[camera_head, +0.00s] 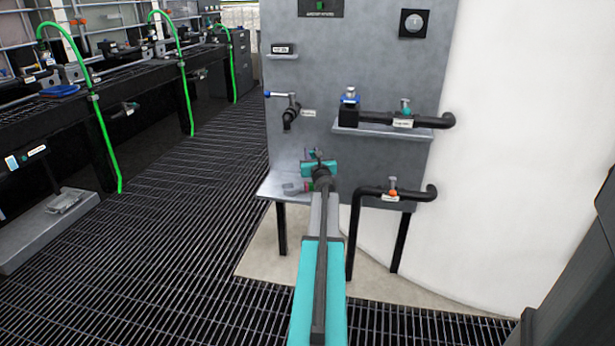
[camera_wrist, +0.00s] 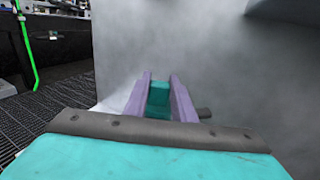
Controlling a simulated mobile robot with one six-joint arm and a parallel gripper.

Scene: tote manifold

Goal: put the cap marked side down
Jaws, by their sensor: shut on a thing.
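My gripper (camera_wrist: 158,92) has its two purple fingers closed on a small teal block-like piece (camera_wrist: 158,98), which seems to be the cap. Its marked side cannot be made out. In the head view, my arm reaches forward to the grey panel, and my gripper (camera_head: 317,156) is in front of it, just above the low shelf (camera_head: 275,185). The held piece cannot be told apart from my teal gripper parts there.
The grey panel (camera_head: 340,80) carries a blue-handled valve (camera_head: 288,110), an upper ledge (camera_head: 380,131) with a black pipe (camera_head: 432,121), and a lower pipe (camera_head: 410,194) at right.

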